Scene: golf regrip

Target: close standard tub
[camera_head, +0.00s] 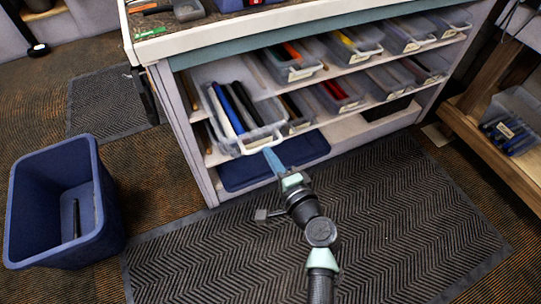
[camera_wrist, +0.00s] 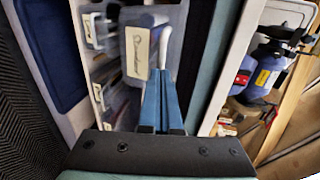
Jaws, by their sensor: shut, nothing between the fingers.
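In the wrist view, a clear tub front (camera_wrist: 137,72) carries a pale label whose writing is too small to read surely. My gripper (camera_head: 268,152) has its blue fingers shut and empty, at the front lip of the pulled-out tub. The shut fingers also show in the wrist view (camera_wrist: 161,72), pointing at the tub front; I cannot tell whether they touch it.
Several other clear tubs (camera_head: 292,68) sit in rows on the shelves to the right. A dark blue lid or panel (camera_head: 250,170) lies low under the pulled-out tub. A blue bin (camera_head: 28,215) stands on the floor at left. The dark floor mat (camera_head: 400,215) is clear.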

